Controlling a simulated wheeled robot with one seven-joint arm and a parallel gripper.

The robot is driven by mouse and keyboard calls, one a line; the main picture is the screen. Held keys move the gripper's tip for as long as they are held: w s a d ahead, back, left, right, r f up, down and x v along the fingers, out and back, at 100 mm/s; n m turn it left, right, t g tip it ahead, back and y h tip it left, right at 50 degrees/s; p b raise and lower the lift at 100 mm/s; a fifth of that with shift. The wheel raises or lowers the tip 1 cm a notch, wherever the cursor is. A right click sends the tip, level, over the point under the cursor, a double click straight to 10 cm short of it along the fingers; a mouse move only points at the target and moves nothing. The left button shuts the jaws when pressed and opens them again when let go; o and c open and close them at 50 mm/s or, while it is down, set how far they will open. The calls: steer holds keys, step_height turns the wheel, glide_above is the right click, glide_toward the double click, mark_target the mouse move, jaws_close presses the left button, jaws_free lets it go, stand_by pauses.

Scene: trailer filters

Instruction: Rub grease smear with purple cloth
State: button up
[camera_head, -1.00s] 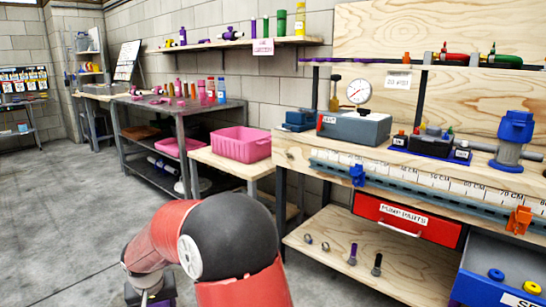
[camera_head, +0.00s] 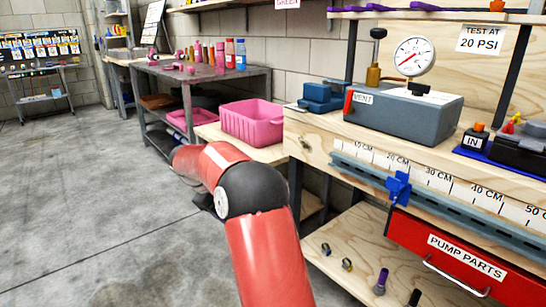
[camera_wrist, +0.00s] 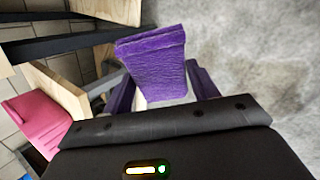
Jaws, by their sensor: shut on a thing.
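In the wrist view my gripper (camera_wrist: 160,92) is shut on the folded purple cloth (camera_wrist: 153,62), which sticks out beyond the fingers. The concrete floor shows behind the cloth. In the head view my red and black arm reaches forward at the lower middle, and its gripper end is hidden behind the arm links. The cloth is not visible in the head view. I cannot make out a grease smear in either view.
A wooden workbench (camera_head: 310,150) with a grey gauge box (camera_head: 405,112) and a red drawer (camera_head: 447,254) stands at right. A pink bin (camera_head: 252,123) sits on a lower table left of it. A grey metal table (camera_head: 205,75) with bottles stands beyond. The floor (camera_head: 75,190) at left is clear.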

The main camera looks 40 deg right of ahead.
steer(key=w+d+r+n+t+h+b, duration=0.25)
steer(key=d+r+n+h, duration=0.3)
steer(key=d, duration=0.55)
steer(key=n+t+h+b, duration=0.1)
steer(key=t+h+b, duration=0.1)
steer(key=h+b, duration=0.15)
glide_toward(297, 142)
steer(key=shift+w+f+p+x, duration=0.15)
steer(key=shift+p+x, duration=0.55)
steer(key=shift+x, duration=0.45)
steer(key=shift+w+f+p+x, duration=0.15)
steer(key=shift+p+x, duration=0.5)
steer(key=shift+x, duration=0.5)
steer(key=shift+d+p, duration=0.4)
steer(key=shift+d, duration=0.35)
